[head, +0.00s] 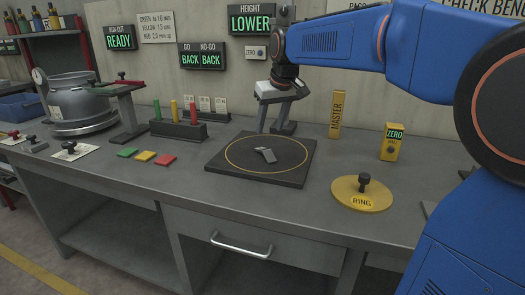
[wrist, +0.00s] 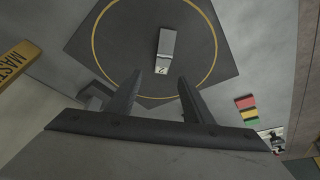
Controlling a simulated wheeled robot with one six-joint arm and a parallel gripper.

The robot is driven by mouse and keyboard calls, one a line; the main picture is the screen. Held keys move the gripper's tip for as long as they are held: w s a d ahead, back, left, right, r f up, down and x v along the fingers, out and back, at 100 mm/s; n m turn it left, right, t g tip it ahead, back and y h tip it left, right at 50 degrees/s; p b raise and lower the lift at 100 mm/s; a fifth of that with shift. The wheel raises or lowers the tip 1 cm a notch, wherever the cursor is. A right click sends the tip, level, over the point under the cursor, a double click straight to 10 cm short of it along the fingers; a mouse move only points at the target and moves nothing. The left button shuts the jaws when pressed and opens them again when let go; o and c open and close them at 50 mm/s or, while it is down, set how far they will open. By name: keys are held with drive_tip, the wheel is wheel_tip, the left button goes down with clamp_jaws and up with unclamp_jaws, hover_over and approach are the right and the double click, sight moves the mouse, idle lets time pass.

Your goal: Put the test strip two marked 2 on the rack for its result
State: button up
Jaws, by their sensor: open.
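The test strip two is a small grey piece (head: 265,155) lying on a dark square plate (head: 225,167) with a yellow ring. In the wrist view the strip (wrist: 166,47) lies inside the ring, and a white end label reads 2. My gripper (head: 273,131) is open and empty above the back part of the plate. In the wrist view its two fingertips (wrist: 160,77) are spread, with the strip's marked end between and just beyond them. A dark block with upright green, yellow and red posts (head: 178,131), perhaps the rack, stands left of the plate.
Green (head: 127,152), yellow (head: 145,156) and red (head: 166,160) tiles lie in front of the block. The height display (head: 251,22) reads LOWER.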

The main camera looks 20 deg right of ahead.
sight(263, 149)
drive_tip(key=x, duration=0.4)
drive_tip(key=shift+f, duration=0.15)
drive_tip(key=shift+a+x, duration=0.15)
drive_tip(key=shift+x, duration=1.2)
drive_tip(key=shift+a+x, duration=0.2)
drive_tip(key=shift+x, duration=1.1)
clamp_jaws()
